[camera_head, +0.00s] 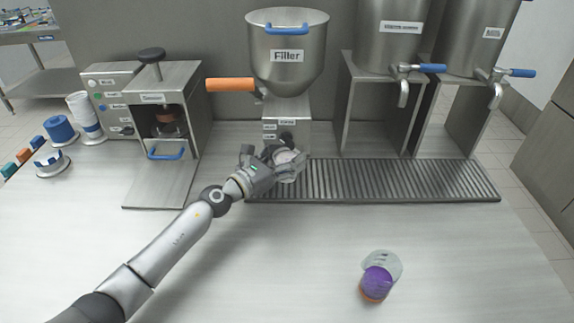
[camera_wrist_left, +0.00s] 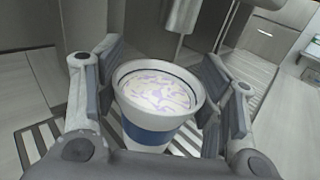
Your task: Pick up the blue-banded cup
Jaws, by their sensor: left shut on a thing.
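The blue-banded cup (camera_wrist_left: 155,134) is white with a blue band and sits between the fingers of my left gripper (camera_wrist_left: 160,98) in the left wrist view. Its open top shows a pale surface with purple swirls. In the head view my left gripper (camera_head: 276,165) reaches to the filler's front and is shut on the cup (camera_head: 287,156), which the hand partly hides. The cup is over the left end of the ribbed drip tray; I cannot tell whether it touches the tray. My right gripper is out of view.
The filler (camera_head: 287,75) with its orange handle (camera_head: 230,85) stands just behind the cup. Ribbed drip tray (camera_head: 400,180) runs right beneath two steel tanks. A clear cup with purple contents (camera_head: 378,282) stands at the front right. A sealing machine (camera_head: 165,95) and white cup stacks (camera_head: 85,117) are left.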

